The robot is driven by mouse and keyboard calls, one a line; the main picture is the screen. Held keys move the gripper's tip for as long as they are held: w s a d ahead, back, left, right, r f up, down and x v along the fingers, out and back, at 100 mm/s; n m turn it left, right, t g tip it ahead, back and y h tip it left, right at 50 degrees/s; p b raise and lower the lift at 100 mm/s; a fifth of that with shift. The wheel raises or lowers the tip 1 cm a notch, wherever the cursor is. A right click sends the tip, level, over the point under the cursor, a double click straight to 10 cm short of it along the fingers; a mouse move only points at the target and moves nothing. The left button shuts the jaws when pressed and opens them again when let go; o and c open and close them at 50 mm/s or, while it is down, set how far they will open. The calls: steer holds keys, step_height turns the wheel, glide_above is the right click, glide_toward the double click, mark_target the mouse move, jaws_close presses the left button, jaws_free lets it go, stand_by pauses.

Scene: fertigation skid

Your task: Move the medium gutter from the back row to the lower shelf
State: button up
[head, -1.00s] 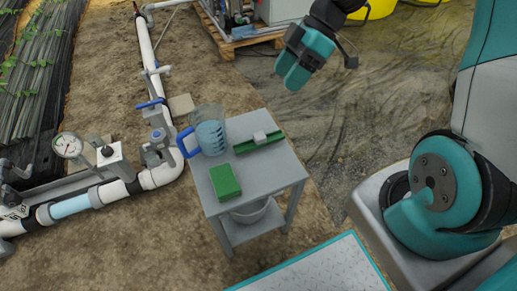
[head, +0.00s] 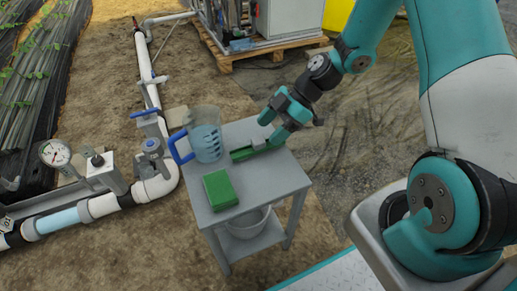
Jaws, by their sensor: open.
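A long, narrow green piece (head: 241,155) lies on the back part of the top of a small grey table. It may be the gutter, but I cannot tell its size class. A light grey block (head: 259,143) sits on it. My gripper (head: 274,130) is open, just above the right part of the green piece, and partly hides it and the block. I cannot tell whether the fingers touch either one. The table's lower shelf (head: 256,243) shows below and holds a pale round basin (head: 246,222).
A green box (head: 221,190) lies at the tabletop's front left. A clear jug (head: 207,140) with a blue handle stands at the back left, close to the green piece. Pipes with valves and a gauge (head: 55,153) run left of the table. The tabletop's front right (head: 265,178) is clear.

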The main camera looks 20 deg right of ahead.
mark_target(262, 139)
steer(key=b+x, duration=0.2)
steer(key=x, duration=0.3)
steer(key=shift+s+a+f, duration=0.15)
steer(key=shift+f, duration=0.1)
steer(key=c, duration=1.1)
steer(key=shift+r, duration=0.15)
